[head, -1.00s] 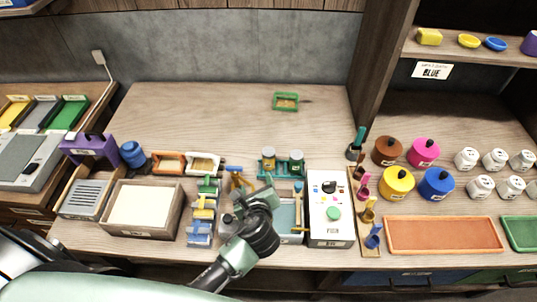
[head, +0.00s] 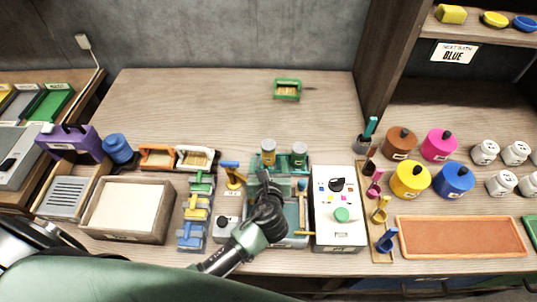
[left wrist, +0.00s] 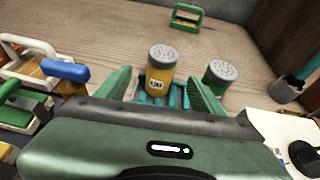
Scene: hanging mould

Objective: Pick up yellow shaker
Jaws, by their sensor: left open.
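The yellow shaker (head: 268,152) stands upright with a grey perforated lid in a teal rack (head: 283,168) at the middle of the bench. In the left wrist view the yellow shaker (left wrist: 161,72) shows a small label and stands between my fingers, apart from them. A green shaker (head: 299,155) stands to its right; in the left wrist view this green shaker (left wrist: 220,77) is just outside the right finger. My left gripper (head: 269,182) is open, just in front of the shakers; its green fingers (left wrist: 160,92) point toward them. My right gripper is not in view.
A white box with knobs (head: 338,208) stands right of the rack. A blue-topped yellow tool (head: 232,175) and several coloured clamps (head: 196,208) stand to the left. A green-framed block (head: 287,89) lies behind, with clear bench around it.

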